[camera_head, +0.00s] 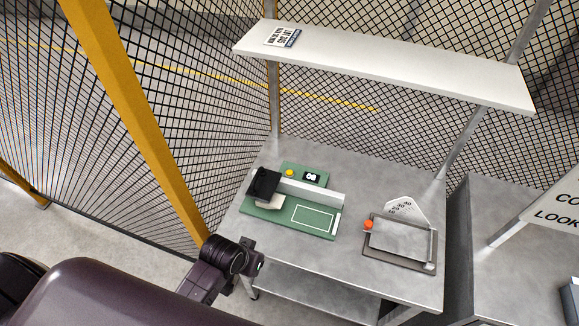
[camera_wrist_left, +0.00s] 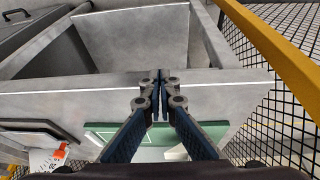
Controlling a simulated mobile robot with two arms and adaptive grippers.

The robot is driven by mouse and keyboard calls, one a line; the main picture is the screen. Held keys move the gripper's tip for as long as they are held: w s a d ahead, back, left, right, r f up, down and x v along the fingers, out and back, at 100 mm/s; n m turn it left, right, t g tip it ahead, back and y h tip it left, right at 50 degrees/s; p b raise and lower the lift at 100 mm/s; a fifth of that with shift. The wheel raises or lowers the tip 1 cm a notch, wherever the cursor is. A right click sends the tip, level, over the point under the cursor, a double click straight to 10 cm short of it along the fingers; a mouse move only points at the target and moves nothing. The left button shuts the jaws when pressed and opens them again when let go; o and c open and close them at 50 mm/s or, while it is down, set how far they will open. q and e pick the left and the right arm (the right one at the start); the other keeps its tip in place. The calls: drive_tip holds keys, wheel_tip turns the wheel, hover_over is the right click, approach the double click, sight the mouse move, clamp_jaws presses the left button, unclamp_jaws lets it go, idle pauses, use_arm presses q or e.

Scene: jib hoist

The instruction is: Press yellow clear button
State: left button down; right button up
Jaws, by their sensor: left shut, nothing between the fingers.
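The yellow button (camera_head: 290,173) is a small round cap on the back part of a green panel (camera_head: 262,213) on the grey table. A small black display with white digits (camera_head: 312,177) sits just right of it. A black block (camera_head: 263,184) stands in front of the button, on the left of the panel. My left gripper (camera_wrist_left: 159,78) is shut and empty in the left wrist view, by the table edge. In the head view my left wrist (camera_head: 235,262) is at the table's front left corner, apart from the button. The right gripper is not in view.
A white shelf (camera_head: 390,68) spans above the table. A tray device with an orange knob (camera_head: 368,225) and a dial plate (camera_head: 405,208) stands on the right. A yellow post (camera_head: 135,100) and mesh fence are at the left. Bare tabletop (camera_head: 350,180) lies behind the devices.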

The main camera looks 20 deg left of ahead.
use_arm(q)
wheel_tip(320, 180, up, 8)
drive_tip(key=w+p, duration=0.1)
drive_tip(key=w, duration=0.2)
wheel_tip(320, 180, up, 7)
drive_tip(key=n+t+h+p, duration=0.1)
drive_tip(key=n+t+h, duration=0.1)
drive_tip(key=n+t, duration=0.35)
hover_over(288, 173)
drive_tip(key=shift+g, duration=0.35)
drive_tip(key=shift+r, duration=0.1)
wheel_tip(288, 173, down, 7)
drive_tip(key=b, duration=0.7)
wheel_tip(288, 173, down, 2)
drive_tip(key=shift+b, duration=0.6)
